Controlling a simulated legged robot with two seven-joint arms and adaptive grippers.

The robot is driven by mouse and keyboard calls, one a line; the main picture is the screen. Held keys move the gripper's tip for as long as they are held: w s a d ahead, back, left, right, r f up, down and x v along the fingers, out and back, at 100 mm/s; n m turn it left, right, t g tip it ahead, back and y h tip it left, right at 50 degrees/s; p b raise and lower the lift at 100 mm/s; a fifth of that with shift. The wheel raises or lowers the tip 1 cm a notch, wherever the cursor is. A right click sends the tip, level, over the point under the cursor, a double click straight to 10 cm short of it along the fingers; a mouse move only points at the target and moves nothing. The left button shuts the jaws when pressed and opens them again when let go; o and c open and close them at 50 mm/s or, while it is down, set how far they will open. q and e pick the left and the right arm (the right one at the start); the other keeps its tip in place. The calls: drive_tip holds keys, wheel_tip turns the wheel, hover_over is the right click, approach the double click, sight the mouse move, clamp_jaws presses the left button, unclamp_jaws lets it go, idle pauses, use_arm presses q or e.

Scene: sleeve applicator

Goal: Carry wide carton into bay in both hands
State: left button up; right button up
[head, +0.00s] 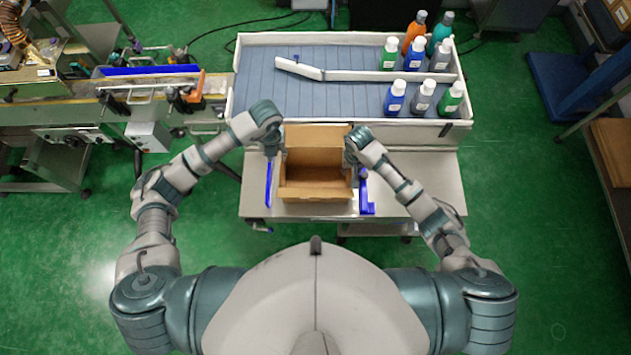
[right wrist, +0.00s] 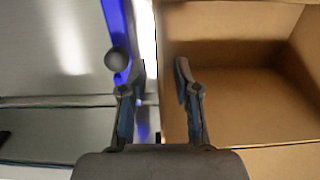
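The wide carton (head: 316,190) is an open brown cardboard box with a raised back flap. It sits on the metal table between a blue guide (head: 268,184) on the left and another blue guide (head: 366,196) on the right. My left gripper (head: 272,150) is at the carton's back left edge; its fingers are too small to read. My right gripper (head: 350,152) is at the right edge. In the right wrist view its fingers (right wrist: 157,72) stand apart, one outside and one inside the carton wall (right wrist: 240,70), with a gap between them.
Behind the table, a white-rimmed tray (head: 255,40) holds several bottles (head: 414,55) at its right and a white divider rail (head: 300,68). A conveyor (head: 90,107) stands at the left. The table's right part (head: 425,175) is clear.

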wheel_tip(320, 180, up, 12)
drive_tip(key=shift+d, duration=0.35)
drive_tip(key=shift+a, duration=0.45)
